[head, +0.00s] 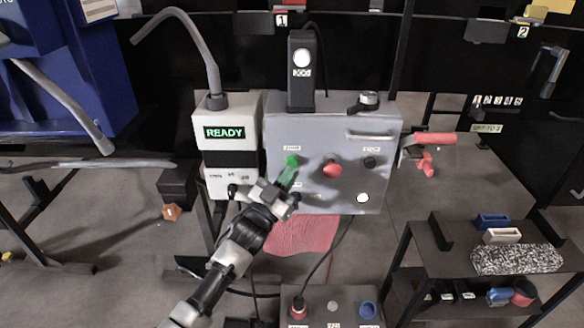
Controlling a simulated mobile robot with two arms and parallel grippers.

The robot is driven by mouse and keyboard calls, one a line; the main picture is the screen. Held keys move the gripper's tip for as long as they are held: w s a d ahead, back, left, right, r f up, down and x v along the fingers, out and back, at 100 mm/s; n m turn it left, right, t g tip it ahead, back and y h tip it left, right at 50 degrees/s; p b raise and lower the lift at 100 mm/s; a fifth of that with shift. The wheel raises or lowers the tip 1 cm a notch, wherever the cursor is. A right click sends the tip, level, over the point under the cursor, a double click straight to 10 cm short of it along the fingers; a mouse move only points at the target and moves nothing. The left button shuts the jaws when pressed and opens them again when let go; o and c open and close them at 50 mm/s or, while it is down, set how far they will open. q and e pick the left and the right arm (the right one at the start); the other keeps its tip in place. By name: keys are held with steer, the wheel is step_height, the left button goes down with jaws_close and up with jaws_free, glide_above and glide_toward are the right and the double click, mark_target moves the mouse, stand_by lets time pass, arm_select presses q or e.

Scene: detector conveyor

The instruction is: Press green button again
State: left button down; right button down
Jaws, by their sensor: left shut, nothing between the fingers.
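The green button (291,160) is on the upper left of the front of a grey control box (338,190). My left arm reaches up from the bottom of the head view. My left gripper (288,176) is shut and empty, with its tip just below the green button. Tip and button overlap in the picture, so I cannot tell whether they touch or whether the button is pressed. To the left, a display (225,133) reads READY in green. My right gripper is not in view.
A red knob (332,168) and a black knob (370,162) sit right of the green button. A lower box (333,294) with red and blue buttons stands in front. A shelf (455,262) with small bins is at right. A red-handled tool (434,138) sits beside the control box.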

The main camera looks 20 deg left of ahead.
arm_select(q)
steer(key=shift+w+a, duration=0.1)
steer(key=shift+w, duration=0.2)
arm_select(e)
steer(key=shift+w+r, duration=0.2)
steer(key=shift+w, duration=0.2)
arm_select(q)
steer(key=shift+w, duration=0.1)
stand_by(1.5)
steer(key=shift+w+a, duration=0.15)
steer(key=shift+w, duration=0.15)
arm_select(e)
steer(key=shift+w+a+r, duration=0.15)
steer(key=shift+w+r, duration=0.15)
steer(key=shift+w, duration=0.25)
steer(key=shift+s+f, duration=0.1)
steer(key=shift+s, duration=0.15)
